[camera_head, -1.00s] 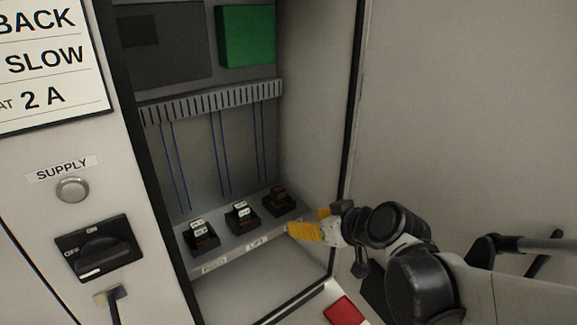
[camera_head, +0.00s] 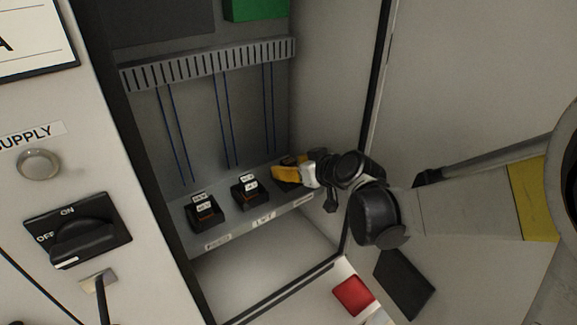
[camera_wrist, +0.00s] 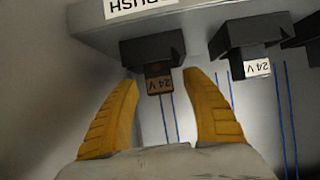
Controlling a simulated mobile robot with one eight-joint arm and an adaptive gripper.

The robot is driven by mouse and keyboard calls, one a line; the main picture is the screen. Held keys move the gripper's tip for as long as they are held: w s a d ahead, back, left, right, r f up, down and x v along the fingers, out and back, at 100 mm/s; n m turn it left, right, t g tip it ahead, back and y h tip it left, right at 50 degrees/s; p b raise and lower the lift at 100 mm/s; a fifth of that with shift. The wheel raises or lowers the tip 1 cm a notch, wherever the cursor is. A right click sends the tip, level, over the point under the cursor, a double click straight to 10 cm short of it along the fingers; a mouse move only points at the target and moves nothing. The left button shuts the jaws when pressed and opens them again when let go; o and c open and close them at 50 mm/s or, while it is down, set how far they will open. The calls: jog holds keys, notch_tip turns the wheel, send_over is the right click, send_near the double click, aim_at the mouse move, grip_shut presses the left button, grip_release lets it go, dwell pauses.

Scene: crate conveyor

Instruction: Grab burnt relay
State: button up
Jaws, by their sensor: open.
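Three relays sit in black sockets on the shelf inside the open cabinet. The burnt relay, the right one in the head view, is brown and scorched; it is mostly hidden there behind my gripper (camera_head: 291,172). In the wrist view the burnt relay (camera_wrist: 158,79) shows a browned "24 V" label and sits in its black socket (camera_wrist: 150,51). My yellow fingers are open, one on each side of it and apart from it, with the relay near the fingertips. The middle relay (camera_head: 247,188) and left relay (camera_head: 203,206) have white labels.
The cabinet's right wall (camera_head: 335,90) stands close beside my arm. Blue wires (camera_head: 226,120) run down the back panel under a slotted duct (camera_head: 210,64). A rotary switch (camera_head: 78,232) is on the left panel. A red block (camera_head: 353,295) lies low at the front.

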jog(key=shift+w+a+f, duration=0.25)
jog(key=shift+w+a, duration=0.05)
jog(key=shift+w, duration=0.1)
grip_shut()
jog(key=shift+r, duration=0.1)
